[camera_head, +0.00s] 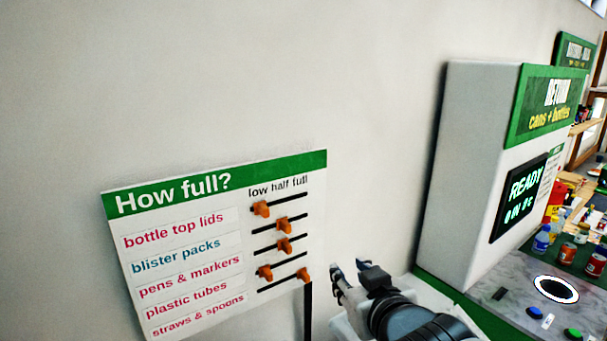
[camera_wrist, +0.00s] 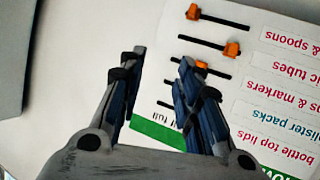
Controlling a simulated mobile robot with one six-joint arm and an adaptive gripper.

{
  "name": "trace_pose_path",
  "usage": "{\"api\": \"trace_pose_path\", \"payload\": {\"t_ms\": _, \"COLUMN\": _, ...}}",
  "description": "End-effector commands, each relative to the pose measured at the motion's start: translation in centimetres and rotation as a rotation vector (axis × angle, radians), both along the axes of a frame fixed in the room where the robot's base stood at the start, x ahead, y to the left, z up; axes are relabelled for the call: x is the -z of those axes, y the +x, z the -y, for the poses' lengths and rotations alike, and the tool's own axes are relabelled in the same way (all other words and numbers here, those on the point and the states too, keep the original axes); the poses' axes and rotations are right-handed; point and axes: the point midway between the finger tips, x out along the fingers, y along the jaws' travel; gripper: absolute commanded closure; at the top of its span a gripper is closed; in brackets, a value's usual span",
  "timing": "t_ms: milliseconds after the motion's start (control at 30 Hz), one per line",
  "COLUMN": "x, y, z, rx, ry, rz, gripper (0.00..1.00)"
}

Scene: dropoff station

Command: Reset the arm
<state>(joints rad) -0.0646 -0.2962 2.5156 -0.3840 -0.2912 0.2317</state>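My gripper (camera_head: 349,270) is in front of the wall, just right of the lower part of the "How full?" board. In the wrist view my gripper (camera_wrist: 160,62) has its two blue-black fingers spread apart, with nothing between them. The white board with a green header (camera_head: 225,182) hangs tilted in the head view. Its orange slider knobs sit at differing places; the "bottle top lids" knob (camera_head: 261,208) is at the low end. In the wrist view the board (camera_wrist: 245,60) appears upside down behind the right finger, which hides part of it.
A white return machine (camera_head: 480,160) with a green sign and a "READY" screen stands at the right. Its grey counter (camera_head: 515,300) has a round, light-rimmed opening (camera_head: 556,289). Several bottles and jars stand beyond it. The wall above the board is bare.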

Motion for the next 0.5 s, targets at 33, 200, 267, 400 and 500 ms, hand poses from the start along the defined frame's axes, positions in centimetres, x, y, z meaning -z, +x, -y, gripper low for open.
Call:
{"api": "trace_pose_path", "payload": {"t_ms": 33, "x": 1.5, "y": -1.2, "z": 1.4, "rx": 0.048, "ry": -0.015, "rz": -0.048, "gripper": 0.68}}
{"api": "trace_pose_path", "payload": {"t_ms": 200, "x": 5.9, "y": -6.4, "z": 5.0, "rx": 0.174, "ry": -0.046, "rz": -0.259, "gripper": 0.68}}
{"api": "trace_pose_path", "payload": {"t_ms": 267, "x": 7.5, "y": -8.7, "z": 5.8, "rx": 0.207, "ry": -0.046, "rz": -0.339, "gripper": 0.68}}
{"api": "trace_pose_path", "payload": {"t_ms": 400, "x": 10.9, "y": -14.4, "z": 6.6, "rx": 0.25, "ry": -0.036, "rz": -0.524, "gripper": 0.68}}
{"api": "trace_pose_path", "payload": {"t_ms": 500, "x": 12.7, "y": -18.1, "z": 6.4, "rx": 0.256, "ry": -0.022, "rz": -0.637, "gripper": 0.68}}
